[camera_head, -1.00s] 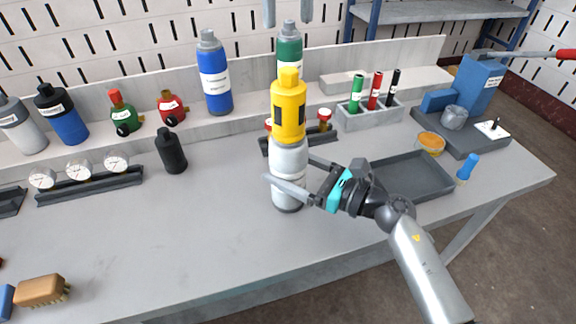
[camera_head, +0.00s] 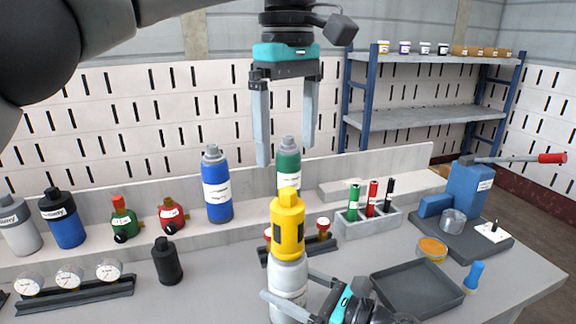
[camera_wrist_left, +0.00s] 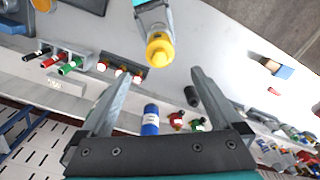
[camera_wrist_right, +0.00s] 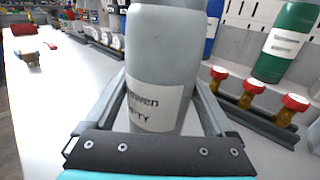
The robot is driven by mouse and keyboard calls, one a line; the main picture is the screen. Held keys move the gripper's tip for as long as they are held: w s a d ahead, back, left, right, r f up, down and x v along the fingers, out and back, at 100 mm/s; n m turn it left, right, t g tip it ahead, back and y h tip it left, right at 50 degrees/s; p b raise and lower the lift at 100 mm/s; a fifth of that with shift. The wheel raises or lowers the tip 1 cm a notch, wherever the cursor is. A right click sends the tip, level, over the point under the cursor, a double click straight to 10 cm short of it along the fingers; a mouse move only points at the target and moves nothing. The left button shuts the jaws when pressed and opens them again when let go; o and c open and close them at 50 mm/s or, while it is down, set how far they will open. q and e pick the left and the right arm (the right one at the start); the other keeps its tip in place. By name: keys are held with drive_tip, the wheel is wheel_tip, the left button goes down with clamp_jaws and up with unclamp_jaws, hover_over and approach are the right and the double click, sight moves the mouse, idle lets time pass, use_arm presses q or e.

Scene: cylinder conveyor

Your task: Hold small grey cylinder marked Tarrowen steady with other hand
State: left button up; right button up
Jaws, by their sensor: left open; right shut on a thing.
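The small grey cylinder (camera_head: 289,279) stands upright on the table with a yellow part (camera_head: 287,222) on its top. Its white label, partly readable as "...owen", shows in the right wrist view (camera_wrist_right: 157,108). My right gripper (camera_head: 290,300) is shut on the cylinder's body, one finger on each side. My left gripper (camera_head: 288,140) is open and empty, pointing down, well above the yellow part. In the left wrist view the yellow part (camera_wrist_left: 160,50) lies beyond the open fingers. The cylinder's foot is cut off in the head view.
A blue cylinder (camera_head: 217,187) and a green cylinder (camera_head: 288,168) stand on the ledge behind. A black cylinder (camera_head: 167,262) is at left.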

sight(288, 228)
use_arm(q)
drive_tip(key=n, duration=0.3)
drive_tip(key=f+n, duration=0.1)
drive_tip(key=n, duration=0.5)
drive_tip(key=f+n, duration=0.1)
drive_tip(key=n, duration=0.2)
drive_tip(key=shift+w, duration=0.1)
drive_tip(key=n, duration=0.3)
drive_tip(key=f+n, duration=0.1)
drive_tip(key=n, duration=0.8)
drive_tip(key=shift+w+f+n, duration=0.1)
drive_tip(key=shift+f+n, duration=0.2)
drive_tip(key=shift+f, duration=0.35)
drive_tip(key=shift+n, duration=0.3)
wheel_tip(288, 228, down, 12)
drive_tip(key=shift+r, duration=0.2)
